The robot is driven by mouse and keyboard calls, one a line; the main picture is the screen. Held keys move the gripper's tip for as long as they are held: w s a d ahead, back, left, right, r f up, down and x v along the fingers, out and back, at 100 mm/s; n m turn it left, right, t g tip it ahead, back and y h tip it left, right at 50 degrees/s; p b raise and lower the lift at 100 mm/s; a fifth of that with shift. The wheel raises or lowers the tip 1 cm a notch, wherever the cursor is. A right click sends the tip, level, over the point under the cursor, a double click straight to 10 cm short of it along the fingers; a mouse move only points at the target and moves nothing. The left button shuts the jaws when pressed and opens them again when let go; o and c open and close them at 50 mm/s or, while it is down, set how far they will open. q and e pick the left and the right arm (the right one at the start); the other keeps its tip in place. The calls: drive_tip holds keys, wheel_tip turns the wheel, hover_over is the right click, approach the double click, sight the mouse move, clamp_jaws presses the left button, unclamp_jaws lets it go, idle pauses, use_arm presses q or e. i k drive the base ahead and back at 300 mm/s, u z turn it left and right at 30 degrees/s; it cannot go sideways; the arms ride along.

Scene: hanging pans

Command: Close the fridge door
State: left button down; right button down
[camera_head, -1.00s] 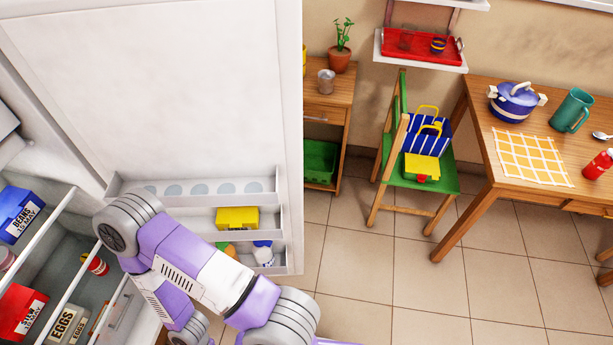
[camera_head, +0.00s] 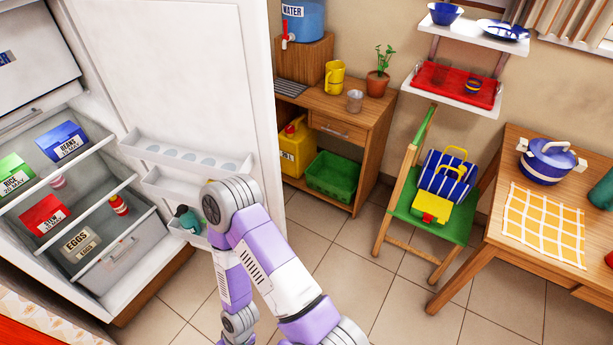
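The white fridge (camera_head: 120,300) stands at the left with its interior exposed. The white fridge door (camera_head: 185,60) is open, its inner face and shelves toward me. One of my purple and white arms crosses in front of the door's lower right part and hides some of its lower shelves. I cannot tell whether the arm touches the door. Neither gripper shows; the lower end of this arm runs out at the bottom edge.
Door shelves hold a dark green bottle (camera_head: 187,218). Fridge shelves hold a blue beans box (camera_head: 62,142) and other food. Right of the door are a wooden cabinet (camera_head: 345,130), a green chair (camera_head: 440,222) and a wooden table (camera_head: 480,240). Tiled floor (camera_head: 370,270) between them is free.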

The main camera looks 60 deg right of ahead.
sight(190, 82)
drive_tip(key=z, duration=1.25)
drive_tip(key=i, duration=0.15)
drive_tip(key=z, duration=0.05)
